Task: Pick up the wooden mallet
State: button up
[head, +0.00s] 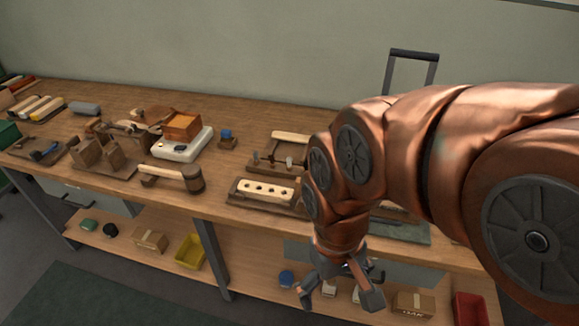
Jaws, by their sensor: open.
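The wooden mallet (193,179) lies on the workbench (225,212) near its front edge, left of the middle in the head view. Its pale handle (160,173) points left and its darker, rounded head is at the right end. My gripper (338,300) hangs at the end of my copper-coloured arm, in front of the bench and to the right of the mallet. Its fingers are spread open and empty, pointing down. It is well apart from the mallet.
Just right of the mallet is a wooden block with a row of holes (266,188). Behind the mallet stand a white device (183,148) and an orange-brown box (183,126). The lower shelf holds a yellow bin (190,252) and a red bin (470,308).

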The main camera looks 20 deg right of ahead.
aim_at(191, 174)
jog(key=z, duration=1.45)
jog(key=i, duration=0.15)
jog(key=u, duration=1.65)
jog(key=k, duration=0.5)
jog(key=u, duration=0.2)
jog(key=i, duration=0.9)
jog(key=u, duration=1.05)
